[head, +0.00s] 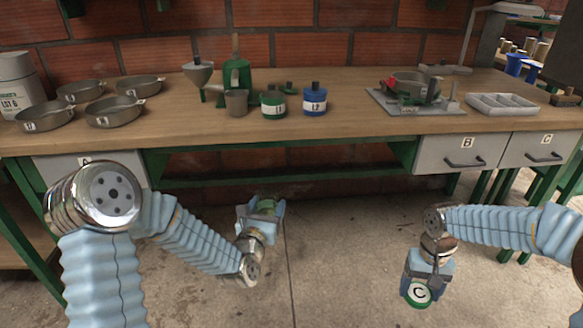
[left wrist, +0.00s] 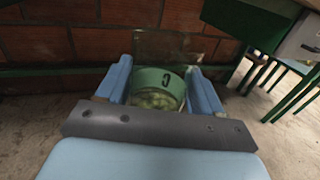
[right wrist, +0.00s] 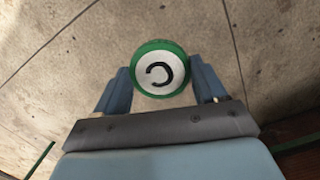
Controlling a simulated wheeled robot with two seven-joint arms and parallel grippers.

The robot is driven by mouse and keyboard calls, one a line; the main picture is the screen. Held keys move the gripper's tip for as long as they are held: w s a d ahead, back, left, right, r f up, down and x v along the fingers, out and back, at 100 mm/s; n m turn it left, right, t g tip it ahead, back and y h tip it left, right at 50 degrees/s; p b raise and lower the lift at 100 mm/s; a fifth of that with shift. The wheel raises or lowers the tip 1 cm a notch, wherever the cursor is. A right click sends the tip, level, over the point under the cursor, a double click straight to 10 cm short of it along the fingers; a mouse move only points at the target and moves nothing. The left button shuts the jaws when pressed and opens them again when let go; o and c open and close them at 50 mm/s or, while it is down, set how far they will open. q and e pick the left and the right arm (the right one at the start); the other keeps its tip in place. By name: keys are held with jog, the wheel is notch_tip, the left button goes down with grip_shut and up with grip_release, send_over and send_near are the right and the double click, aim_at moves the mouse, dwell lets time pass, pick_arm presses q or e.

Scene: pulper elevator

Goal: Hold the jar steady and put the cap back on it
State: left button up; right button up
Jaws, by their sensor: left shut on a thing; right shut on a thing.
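The jar (left wrist: 158,88) is between the fingers of my left gripper (left wrist: 160,92). It has a green band marked C and pale green lumpy contents. In the head view only a small green part of the jar (head: 265,204) shows above my left gripper (head: 260,212), in front of the workbench and below its top. My right gripper (head: 419,285) is shut on the cap (head: 419,294), a round green-rimmed piece with a white face marked C. The cap (right wrist: 161,70) also shows between the right fingers in the right wrist view. The cap and jar are well apart.
The workbench (head: 350,133) stands ahead, with pans (head: 115,112), a green canister (head: 273,104), a blue canister (head: 315,101) and a grey tray (head: 505,106) on it. Drawer B (head: 460,155) is shut. Open floor (head: 335,240) lies between my grippers.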

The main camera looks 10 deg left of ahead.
pick_arm(q)
jog(key=s+d+f+m+g+h, duration=0.2)
jog(key=s+d+f+m+h, duration=0.2)
jog(key=d+f, duration=0.3)
jog(key=s+d+f+m+g+h, duration=0.2)
jog(key=s+d+f+m+h, duration=0.1)
jog(key=d+f+h, duration=0.4)
jog(key=shift+s+d+m, duration=0.4)
jog(key=shift+s+d, duration=0.1)
jog(key=shift+d, duration=0.25)
pick_arm(e)
jog(key=w+a+r+m, duration=0.1)
jog(key=a+r+m, duration=0.2)
jog(key=a, duration=0.9)
jog(key=w+a+r+m, duration=0.1)
jog(key=a+r, duration=0.5)
jog(key=a, duration=0.6)
jog(key=shift+w+a+r+m+y, duration=0.2)
jog(key=shift+a+r+m+y, duration=0.15)
jog(key=shift+m, duration=0.55)
jog(key=shift+f, duration=0.1)
jog(key=shift+f, duration=1.95)
jog(key=shift+f, duration=0.85)
